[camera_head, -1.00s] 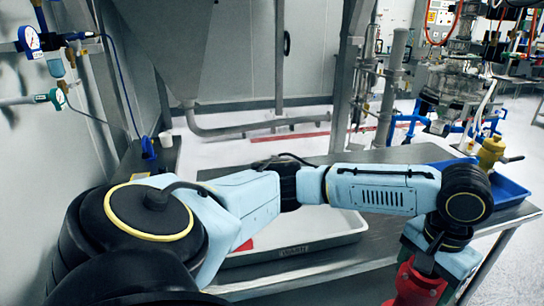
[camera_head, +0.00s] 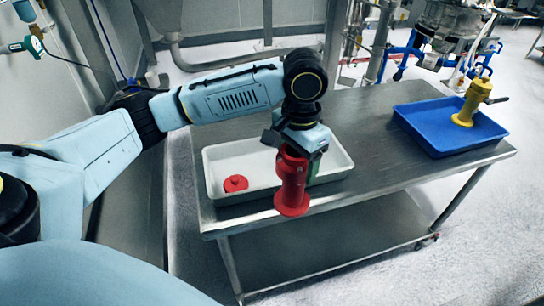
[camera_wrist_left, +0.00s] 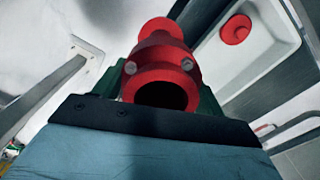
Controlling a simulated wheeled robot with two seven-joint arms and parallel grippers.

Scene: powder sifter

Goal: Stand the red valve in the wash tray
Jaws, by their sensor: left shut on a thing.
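The red valve (camera_head: 292,185) is in my left gripper (camera_head: 303,162), which is shut on it. In the head view it hangs roughly upright, in front of the right part of the white tray (camera_head: 217,198) and the table's front edge. It looks raised, with its lower flange free. In the left wrist view the valve (camera_wrist_left: 163,60) sits between the green fingers, its open end facing the camera. The white tray also shows there (camera_wrist_left: 262,62), to the upper right. My right gripper is not in view.
A round red piece (camera_head: 236,184) lies in the white tray's left part. A blue tray (camera_head: 436,139) at the table's right holds a yellow valve (camera_head: 470,103). The steel tabletop (camera_head: 372,138) between the trays is clear. A lower shelf (camera_head: 330,250) is bare.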

